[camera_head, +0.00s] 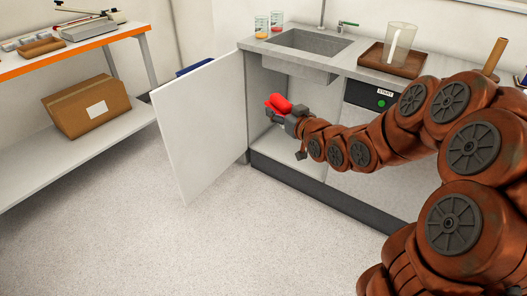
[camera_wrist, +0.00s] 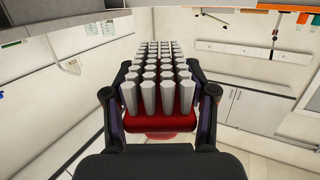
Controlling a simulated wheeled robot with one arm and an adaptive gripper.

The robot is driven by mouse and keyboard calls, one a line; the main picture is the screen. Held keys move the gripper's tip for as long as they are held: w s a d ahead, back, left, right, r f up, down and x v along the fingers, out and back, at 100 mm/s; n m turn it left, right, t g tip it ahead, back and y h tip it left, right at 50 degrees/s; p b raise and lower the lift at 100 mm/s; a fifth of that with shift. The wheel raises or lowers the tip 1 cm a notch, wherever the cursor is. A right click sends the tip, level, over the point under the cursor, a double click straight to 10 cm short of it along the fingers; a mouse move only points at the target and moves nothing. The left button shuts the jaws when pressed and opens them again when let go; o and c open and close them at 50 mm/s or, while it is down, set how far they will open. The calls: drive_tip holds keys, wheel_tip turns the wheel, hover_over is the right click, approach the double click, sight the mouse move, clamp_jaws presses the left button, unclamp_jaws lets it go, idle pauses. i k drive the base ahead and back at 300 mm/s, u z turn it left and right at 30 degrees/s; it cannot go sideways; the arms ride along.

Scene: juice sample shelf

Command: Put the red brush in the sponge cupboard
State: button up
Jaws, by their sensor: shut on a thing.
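The red brush (camera_head: 279,103) is held in my gripper (camera_head: 292,118) at the open front of the cupboard (camera_head: 266,92) under the sink. In the wrist view the brush's red body (camera_wrist: 158,121) sits between both fingers of my gripper (camera_wrist: 160,105), with rows of pale grey bristles (camera_wrist: 155,75) facing the camera. The white cupboard door (camera_head: 203,122) stands wide open to the left of my gripper. The cupboard's back and floor are partly hidden by the brush and my arm. I cannot tell whether the brush touches the cupboard.
Above the cupboard is a counter with a sink (camera_head: 312,42), two small jars (camera_head: 262,27) and a clear pitcher (camera_head: 398,46) on a brown tray (camera_head: 374,56). A shelf with a cardboard box (camera_head: 92,107) stands left. The floor (camera_head: 160,240) in front is clear.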

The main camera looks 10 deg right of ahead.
sight(292, 153)
drive_tip(key=u, duration=0.75)
drive_tip(key=i, duration=0.95)
drive_tip(key=z, duration=0.6)
drive_tip(key=i, duration=0.4)
drive_tip(key=z, duration=0.3)
